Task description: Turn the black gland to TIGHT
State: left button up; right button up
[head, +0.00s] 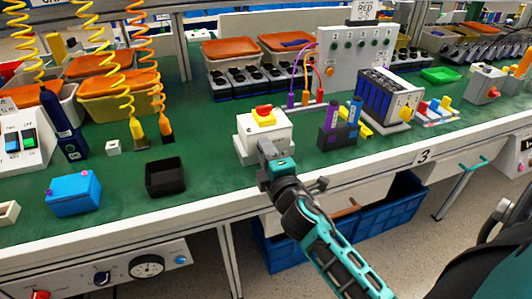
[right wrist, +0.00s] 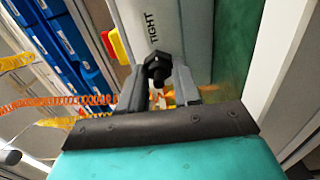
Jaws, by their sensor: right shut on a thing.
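The black gland (right wrist: 157,66) sticks out of the side of a light grey switch box (right wrist: 140,28) in the right wrist view. The word TIGHT (right wrist: 151,27) is printed on the box beside it. My right gripper (right wrist: 158,84) has a finger on each side of the gland and is shut on it. In the head view the white box (head: 278,135) carries a red and yellow rotary switch (head: 264,115) on top. My right gripper (head: 266,153) reaches its front side there and hides the gland. My left gripper is not in view.
The box stands near the front edge of a green bench (head: 215,160). A black open bin (head: 165,188) and a blue box (head: 74,194) are to its left. Blue crates (head: 375,215) are under the bench.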

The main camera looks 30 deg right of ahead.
jog(key=o, duration=1.1)
jog(key=shift+c, duration=0.2)
jog(key=shift+s, duration=0.1)
jog(key=b+v, duration=0.3)
jog(key=v, duration=0.9)
jog(key=shift+s, duration=0.4)
jog(key=shift+a, duration=0.1)
